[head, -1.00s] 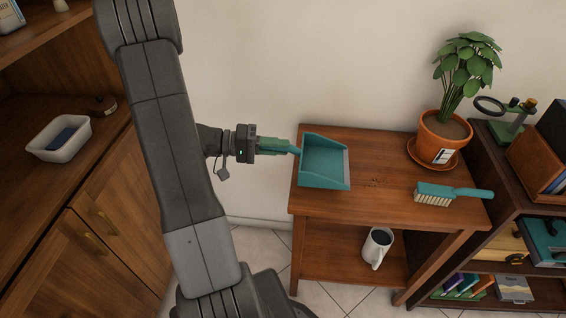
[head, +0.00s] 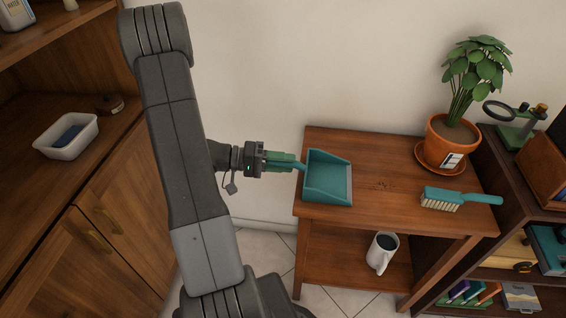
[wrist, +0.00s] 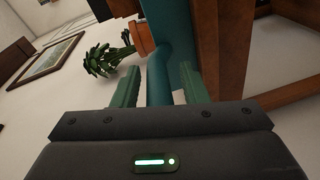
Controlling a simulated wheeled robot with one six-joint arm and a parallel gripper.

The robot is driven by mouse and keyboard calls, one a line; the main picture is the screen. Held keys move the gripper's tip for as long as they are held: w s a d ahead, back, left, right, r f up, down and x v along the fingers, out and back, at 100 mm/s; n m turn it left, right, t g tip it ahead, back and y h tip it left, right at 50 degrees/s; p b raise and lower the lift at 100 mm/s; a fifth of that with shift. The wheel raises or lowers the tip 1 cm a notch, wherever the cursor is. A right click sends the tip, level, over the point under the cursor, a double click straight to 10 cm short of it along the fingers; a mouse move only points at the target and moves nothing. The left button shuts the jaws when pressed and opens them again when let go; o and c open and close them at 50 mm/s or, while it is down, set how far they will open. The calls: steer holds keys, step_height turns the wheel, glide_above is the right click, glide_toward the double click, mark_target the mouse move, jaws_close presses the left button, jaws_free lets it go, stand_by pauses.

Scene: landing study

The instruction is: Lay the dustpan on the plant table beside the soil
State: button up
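The teal dustpan (head: 328,182) is at the left end of the wooden plant table (head: 400,213), open side facing right. It appears to rest on the tabletop. A small scatter of dark soil (head: 380,185) lies on the table just right of it, apart from it. My gripper (head: 293,163) is at the table's left edge with its green fingers on either side of the dustpan's handle. In the wrist view the teal handle (wrist: 160,75) runs between the fingers, with a narrow gap beside it, so the fingers look open around it. The pan's far side is partly hidden there.
A potted plant (head: 453,135) on a saucer stands at the table's back right. A teal brush (head: 460,198) lies at the front right. A white mug (head: 381,255) stands on the lower shelf. A bookcase (head: 515,220) adjoins on the right; a wooden cabinet (head: 110,210) stands left.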

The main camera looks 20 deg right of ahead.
steer(key=shift+r, duration=0.1)
steer(key=shift+a+r, duration=0.1)
steer(key=v, duration=1.1)
steer(key=shift+w+a, duration=0.25)
steer(key=shift+a, duration=0.1)
steer(key=shift+c, duration=0.6)
steer(key=shift+d, duration=0.1)
